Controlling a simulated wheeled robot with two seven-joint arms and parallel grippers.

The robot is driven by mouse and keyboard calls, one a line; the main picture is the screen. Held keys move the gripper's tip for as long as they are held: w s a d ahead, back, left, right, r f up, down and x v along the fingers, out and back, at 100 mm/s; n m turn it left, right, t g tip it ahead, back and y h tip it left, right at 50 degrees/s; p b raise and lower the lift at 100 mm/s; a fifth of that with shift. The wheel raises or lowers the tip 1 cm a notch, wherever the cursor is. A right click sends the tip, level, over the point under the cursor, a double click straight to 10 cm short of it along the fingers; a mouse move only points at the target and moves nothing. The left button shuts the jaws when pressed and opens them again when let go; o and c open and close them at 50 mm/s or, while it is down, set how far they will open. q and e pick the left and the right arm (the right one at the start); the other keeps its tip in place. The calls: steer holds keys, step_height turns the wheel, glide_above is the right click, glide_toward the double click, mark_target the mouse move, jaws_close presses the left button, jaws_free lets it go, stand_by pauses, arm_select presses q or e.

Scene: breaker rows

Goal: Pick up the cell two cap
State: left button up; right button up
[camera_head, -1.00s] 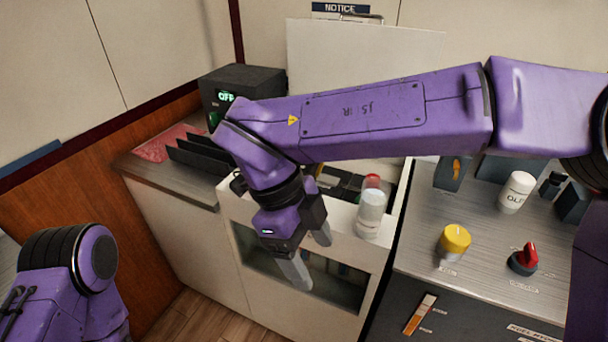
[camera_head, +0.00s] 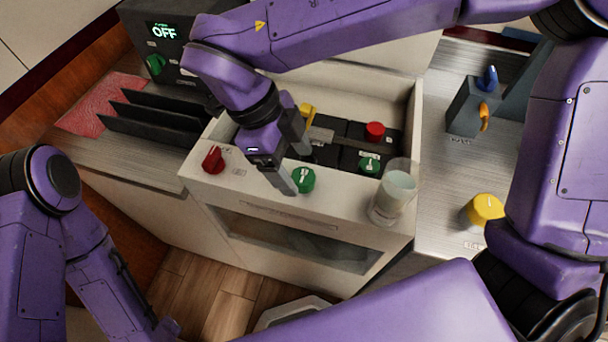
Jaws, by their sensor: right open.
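A white box (camera_head: 330,207) holds a recessed bank of dark cells (camera_head: 327,154). A round red cap (camera_head: 375,131) and a green cap (camera_head: 369,164) sit on the bank's right part. A yellow piece (camera_head: 307,112) shows behind my right gripper. I cannot read which cap belongs to cell two. My right gripper (camera_head: 296,168) is open and empty over the box's front left part, its fingers pointing down. A green knob (camera_head: 304,180) shows right beside its near fingertip; I cannot tell whether they touch. The gripper hides part of the bank. My left gripper is out of view.
A clear cup (camera_head: 393,192) with pale contents stands at the box's front right corner. A red knob (camera_head: 213,160) is at its front left. Black upright plates (camera_head: 150,125) and an OFF display unit (camera_head: 165,45) are left; a yellow knob (camera_head: 482,210) is right.

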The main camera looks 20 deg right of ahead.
mark_target(304, 176)
steer(key=f, duration=0.1)
steer(key=d+f, duration=0.1)
steer(key=f, duration=0.2)
steer(key=shift+w+d+f, duration=0.25)
steer(key=shift+w+f, duration=0.15)
steer(key=shift+d+f, duration=0.1)
steer(key=shift+f, duration=0.2)
steer(key=shift+s, duration=0.4)
steer(key=shift+w, duration=0.15)
steer(key=c, duration=1.1)
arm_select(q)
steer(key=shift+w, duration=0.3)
arm_select(e)
steer(key=shift+r, duration=0.1)
